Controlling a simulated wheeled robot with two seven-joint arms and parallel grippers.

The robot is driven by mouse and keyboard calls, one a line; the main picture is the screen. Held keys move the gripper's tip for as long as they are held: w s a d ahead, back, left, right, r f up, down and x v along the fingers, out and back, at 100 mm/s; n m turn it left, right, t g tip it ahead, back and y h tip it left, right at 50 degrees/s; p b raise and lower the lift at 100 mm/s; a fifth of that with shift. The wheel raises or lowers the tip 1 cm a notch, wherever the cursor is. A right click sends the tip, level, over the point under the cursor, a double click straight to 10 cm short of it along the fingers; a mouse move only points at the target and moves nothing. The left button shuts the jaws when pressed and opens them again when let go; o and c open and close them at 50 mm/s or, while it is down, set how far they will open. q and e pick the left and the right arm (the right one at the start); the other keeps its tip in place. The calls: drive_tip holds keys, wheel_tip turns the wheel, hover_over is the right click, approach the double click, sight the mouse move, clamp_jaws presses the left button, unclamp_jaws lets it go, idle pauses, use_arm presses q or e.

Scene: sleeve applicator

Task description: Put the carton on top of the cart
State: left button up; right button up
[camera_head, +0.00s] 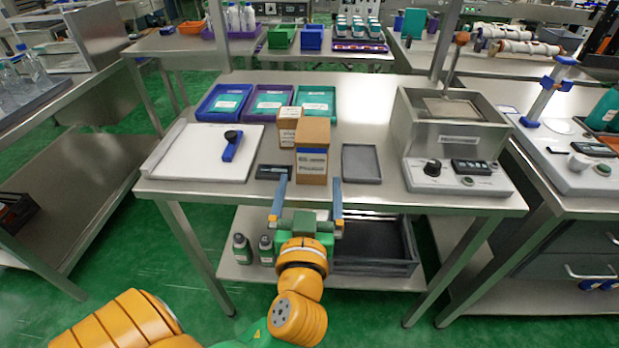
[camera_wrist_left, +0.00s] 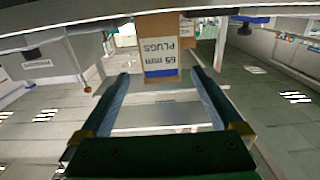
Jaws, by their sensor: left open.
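A tall brown carton (camera_head: 312,152) with a white and blue label stands upright near the front edge of the steel bench (camera_head: 215,192). My left gripper (camera_head: 309,182) is open at the bench's front edge, its two fingers pointing toward the carton, one to each side. In the left wrist view the carton (camera_wrist_left: 160,48) appears between and beyond the open fingers (camera_wrist_left: 160,76), with "PLUGS" on its label. Contact is not visible. My right gripper is not in view. I cannot tell which piece of furniture is the cart.
A smaller carton (camera_head: 289,123) stands close behind. A grey tray (camera_head: 361,164) lies to the right, a small dark device (camera_head: 271,172) to the left. A white board (camera_head: 190,155), coloured trays (camera_head: 222,103) and a grey machine (camera_head: 450,140) occupy the bench. Bottles (camera_head: 242,250) stand below.

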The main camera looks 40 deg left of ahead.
sight(314, 151)
use_arm(q)
drive_tip(key=w+a+p, duration=0.1)
drive_tip(key=w+p, duration=0.1)
drive_tip(key=p, duration=0.2)
drive_tip(key=w+a+r+p, duration=0.1)
drive_tip(key=w+a+p, duration=0.1)
drive_tip(key=w+p, duration=0.1)
drive_tip(key=w+a+r+p, duration=0.1)
drive_tip(key=w+p, duration=0.2)
drive_tip(key=p, duration=0.2)
drive_tip(key=shift+a+r, duration=0.1)
drive_tip(key=shift+a, duration=0.1)
drive_tip(key=p+x, duration=0.1)
drive_tip(key=x, duration=0.2)
drive_tip(key=p+x, duration=0.1)
drive_tip(key=x, duration=0.2)
drive_tip(key=shift+a+f, duration=0.25)
drive_tip(key=shift+a, duration=0.05)
drive_tip(key=shift+d, duration=0.1)
drive_tip(key=c, duration=0.4)
drive_tip(key=shift+r, duration=0.1)
clamp_jaws()
